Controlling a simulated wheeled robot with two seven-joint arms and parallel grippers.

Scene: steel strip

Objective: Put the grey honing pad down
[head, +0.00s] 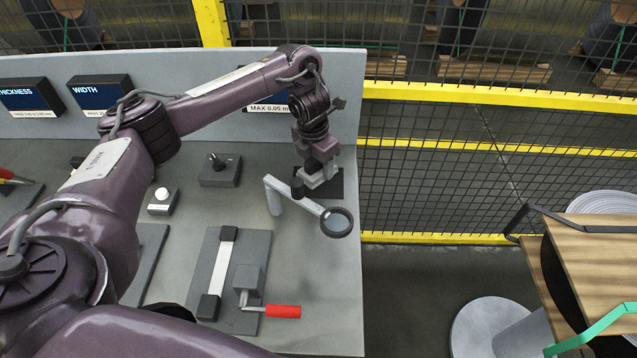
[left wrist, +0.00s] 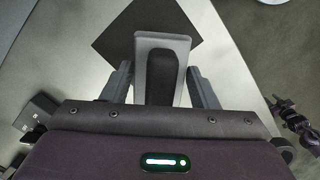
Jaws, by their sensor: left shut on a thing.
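My left gripper (head: 318,178) is low over the far right corner of the grey bench, at a dark square mat (head: 335,184). In the left wrist view its two fingers (left wrist: 158,85) are shut on the grey honing pad (left wrist: 148,48), a light grey block with a dark grip. The dark mat (left wrist: 112,33) shows beneath and beyond the pad. I cannot tell whether the pad touches the mat. In the head view the pad is mostly hidden by the gripper. My right gripper cannot be made out in either view.
A magnifier (head: 337,222) on a grey arm stands just in front of the gripper. A steel strip (head: 223,262) lies in a fixture with a red-handled clamp (head: 283,311). A small dark block with a knob (head: 220,172) stands left. The bench's right edge is close.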

